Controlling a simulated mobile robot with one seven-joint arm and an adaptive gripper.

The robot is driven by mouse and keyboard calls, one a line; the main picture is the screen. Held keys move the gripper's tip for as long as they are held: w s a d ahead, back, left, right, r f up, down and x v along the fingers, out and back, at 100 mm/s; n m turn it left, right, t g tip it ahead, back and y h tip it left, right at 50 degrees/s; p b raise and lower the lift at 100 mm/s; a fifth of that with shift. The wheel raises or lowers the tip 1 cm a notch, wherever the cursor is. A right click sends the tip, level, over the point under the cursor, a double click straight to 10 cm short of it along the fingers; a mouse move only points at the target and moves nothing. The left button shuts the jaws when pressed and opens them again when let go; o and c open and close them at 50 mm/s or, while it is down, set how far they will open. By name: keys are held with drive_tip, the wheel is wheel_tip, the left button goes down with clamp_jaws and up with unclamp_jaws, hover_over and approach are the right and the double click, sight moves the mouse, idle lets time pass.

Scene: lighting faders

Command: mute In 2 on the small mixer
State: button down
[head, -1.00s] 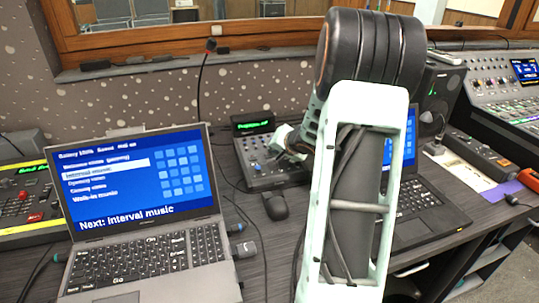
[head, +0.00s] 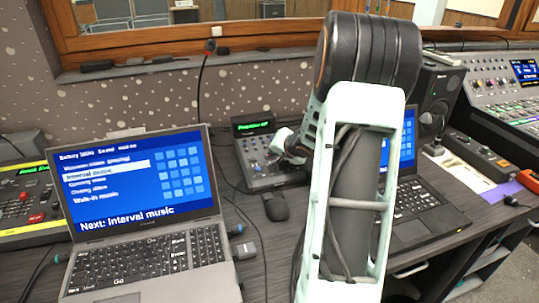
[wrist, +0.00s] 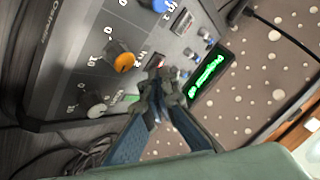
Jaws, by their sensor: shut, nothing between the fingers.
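The small mixer (head: 256,150) is a grey desk unit with a green-lit display, behind the mouse. In the wrist view its tilted panel (wrist: 70,25) fills the upper left, with a blue knob (wrist: 158,5), an orange knob (wrist: 121,60) and a white knob (wrist: 97,106) beside 0–10 scales. A dark button (wrist: 181,21) and a green-lit spot (wrist: 131,98) also show. My gripper (wrist: 157,72) is shut and empty, its tips over the panel near a partly covered label that may read In 2. Contact with the panel cannot be told. The tips hide what lies beneath them.
A laptop (head: 145,250) stands at front left, and a second laptop (head: 425,205) is partly behind my arm. A mouse (head: 274,206) lies in front of the mixer. A speaker (head: 440,90) and a larger console (head: 505,95) are at right. Cables cross the desk.

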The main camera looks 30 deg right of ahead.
drive_tip(key=shift+r+p, duration=0.25)
drive_tip(key=shift+p, duration=0.1)
drive_tip(key=r+p, duration=0.4)
drive_tip(key=p, duration=0.1)
drive_tip(key=r+p, duration=0.2)
drive_tip(key=shift+s+a+p, duration=0.1)
drive_tip(key=shift+s+p, duration=0.25)
drive_tip(key=shift+s, duration=0.05)
drive_tip(key=shift+a+r, duration=0.1)
idle(0.4)
